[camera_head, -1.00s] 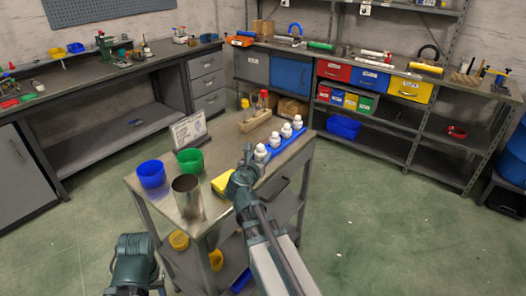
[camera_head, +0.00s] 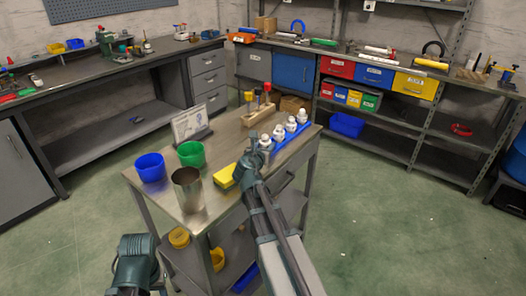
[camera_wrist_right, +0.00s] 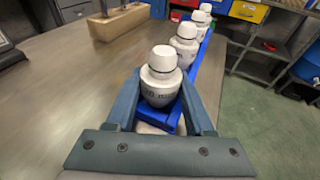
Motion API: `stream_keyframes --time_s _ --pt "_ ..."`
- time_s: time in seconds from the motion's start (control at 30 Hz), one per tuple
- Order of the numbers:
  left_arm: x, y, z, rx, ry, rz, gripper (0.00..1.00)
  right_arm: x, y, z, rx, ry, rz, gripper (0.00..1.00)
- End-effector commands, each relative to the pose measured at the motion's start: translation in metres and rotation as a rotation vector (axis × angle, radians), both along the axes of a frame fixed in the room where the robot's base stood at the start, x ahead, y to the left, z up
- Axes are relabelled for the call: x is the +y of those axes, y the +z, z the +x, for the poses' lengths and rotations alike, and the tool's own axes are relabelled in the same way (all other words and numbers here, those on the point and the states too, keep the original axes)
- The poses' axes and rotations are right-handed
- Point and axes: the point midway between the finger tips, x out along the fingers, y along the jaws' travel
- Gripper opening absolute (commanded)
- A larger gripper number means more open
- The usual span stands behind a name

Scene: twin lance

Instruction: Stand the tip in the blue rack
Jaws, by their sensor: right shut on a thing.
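The blue rack (camera_head: 290,143) lies along the right edge of the metal cart, with several white tips (camera_head: 279,133) standing in a row in it. My right gripper (camera_head: 256,157) is at the near end of the rack. In the right wrist view its two fingers are shut on the nearest white tip (camera_wrist_right: 160,80), which is upright over the near end of the blue rack (camera_wrist_right: 188,103). Whether this tip is fully seated is hidden by the fingers. My left arm shows at the lower left, with its gripper out of view.
The cart's middle top is clear. Benches and shelves stand behind.

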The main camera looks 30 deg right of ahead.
Motion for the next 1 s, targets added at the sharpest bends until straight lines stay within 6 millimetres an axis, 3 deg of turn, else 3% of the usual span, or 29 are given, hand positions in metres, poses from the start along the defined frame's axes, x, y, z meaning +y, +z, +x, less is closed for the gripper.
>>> stream_keyframes --time_s 0.33,0.37,0.5,0.87,1.0 --pt "0.0 -0.004 0.0 0.0 0.0 0.0 0.5 0.0 -0.004 0.0 0.0 0.0 0.0 0.0" --pt "0.0 -0.002 0.0 0.0 0.0 0.0 0.5 0.0 -0.002 0.0 0.0 0.0 0.0 0.58" --pt "0.0 -0.001 0.0 0.0 0.0 0.0 0.5 0.0 -0.001 0.0 0.0 0.0 0.0 0.83" --pt "0.0 0.003 0.0 0.0 0.0 0.0 0.5 0.0 0.003 0.0 0.0 0.0 0.0 0.83" --pt "0.0 0.008 0.0 0.0 0.0 0.0 0.5 0.015 0.008 -0.017 0.001 0.001 0.0 0.83"
